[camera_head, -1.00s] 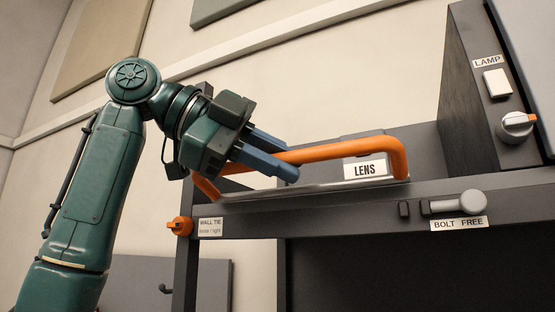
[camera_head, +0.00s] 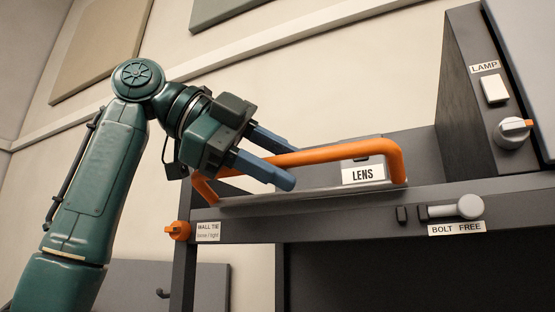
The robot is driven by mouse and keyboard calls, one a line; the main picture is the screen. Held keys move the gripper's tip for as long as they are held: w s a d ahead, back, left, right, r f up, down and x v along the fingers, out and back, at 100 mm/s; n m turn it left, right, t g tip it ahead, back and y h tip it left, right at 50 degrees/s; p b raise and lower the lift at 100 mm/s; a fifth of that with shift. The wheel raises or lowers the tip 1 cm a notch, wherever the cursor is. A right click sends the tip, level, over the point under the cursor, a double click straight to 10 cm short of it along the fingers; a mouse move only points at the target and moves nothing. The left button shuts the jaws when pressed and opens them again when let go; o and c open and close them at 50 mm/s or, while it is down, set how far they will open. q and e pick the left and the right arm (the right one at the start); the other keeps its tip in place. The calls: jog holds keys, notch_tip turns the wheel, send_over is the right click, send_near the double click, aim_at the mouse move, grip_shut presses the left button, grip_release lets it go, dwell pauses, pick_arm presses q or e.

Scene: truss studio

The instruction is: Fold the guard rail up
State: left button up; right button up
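The orange guard rail (camera_head: 340,152) is a U-shaped bar along the edge of the dark shelf (camera_head: 320,222). Its right leg comes down beside the LENS label. My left gripper (camera_head: 293,165) is at the rail's left half, its two blue fingers spread apart. The rail's top bar passes between them in the picture, with the upper finger partly behind it and the lower finger in front. I cannot tell whether either finger touches it. The grey bolt (camera_head: 458,207) sits right of the rail above a BOLT FREE label. My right gripper is not in view.
An orange wall-tie knob (camera_head: 178,230) is at the shelf's left corner. A dark LAMP panel (camera_head: 470,100) with a white switch (camera_head: 495,88) and a dial (camera_head: 513,131) rises at the right. The wall space above the rail looks clear.

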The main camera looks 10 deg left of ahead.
pick_arm(q)
jog(key=v, duration=1.3)
jog(key=shift+a, duration=0.1)
jog(key=shift+c, duration=0.4)
